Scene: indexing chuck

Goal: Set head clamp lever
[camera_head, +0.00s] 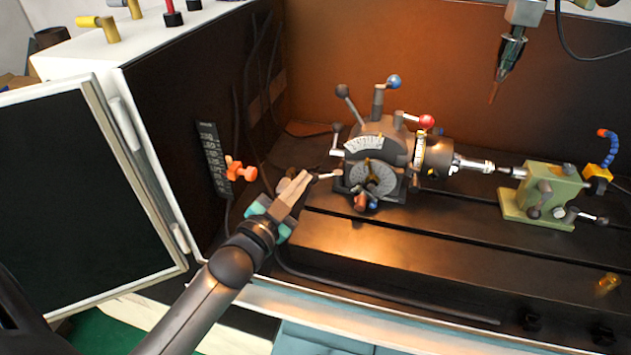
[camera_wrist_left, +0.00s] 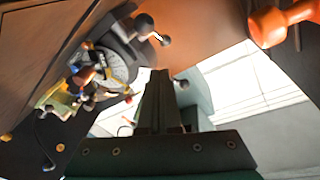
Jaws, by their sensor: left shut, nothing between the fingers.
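The indexing chuck head (camera_head: 378,150) sits on the machine table, with a graduated dial (camera_head: 373,178) on its front. A short lever with a pale tip (camera_head: 330,174) sticks out from its lower left side. Another lever (camera_head: 337,138) stands at its upper left; which one is the head clamp lever I cannot tell. My left gripper (camera_head: 304,178) is shut and empty, just left of the short lever's tip; contact cannot be made out. In the left wrist view the closed fingers (camera_wrist_left: 160,78) point towards the area beside the chuck dial (camera_wrist_left: 117,68). My right gripper is out of view.
Black, blue and red-knobbed levers (camera_head: 426,121) rise from the chuck. A green tailstock (camera_head: 540,195) stands to the right, and a pointed tool (camera_head: 511,52) hangs above. An orange handle (camera_head: 240,170) is on the left wall.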

